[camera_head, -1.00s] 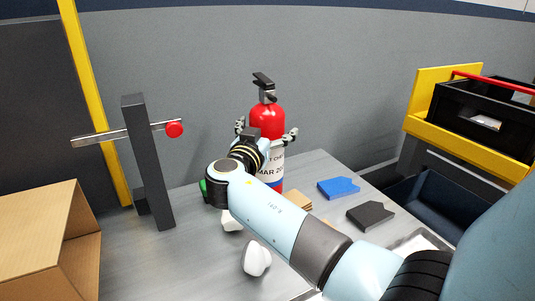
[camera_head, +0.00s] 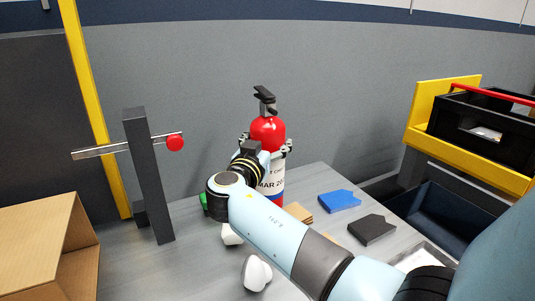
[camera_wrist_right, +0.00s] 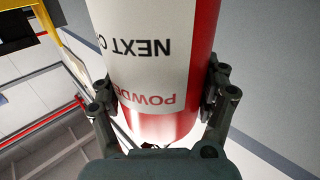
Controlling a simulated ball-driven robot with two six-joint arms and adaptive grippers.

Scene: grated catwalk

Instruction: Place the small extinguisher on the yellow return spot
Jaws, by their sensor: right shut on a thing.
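The red extinguisher (camera_head: 268,131) stands upright near the back of the grey table, with a black handle on top and a white label. My right gripper (camera_head: 265,143) is shut around its body, one finger on each side. In the right wrist view the extinguisher (camera_wrist_right: 155,65) fills the space between the fingers (camera_wrist_right: 163,95), its label text upside down. My right arm hides its base, so I cannot tell whether it touches the table. I see no yellow return spot on the visible tabletop. My left gripper is out of view.
A dark post (camera_head: 149,180) with a lever and red knob (camera_head: 175,143) stands left of the extinguisher. A cardboard box (camera_head: 45,245) is at front left. Blue (camera_head: 339,201) and black (camera_head: 371,229) flat pieces lie right. A yellow rack (camera_head: 470,155) holds a black toolbox (camera_head: 485,127).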

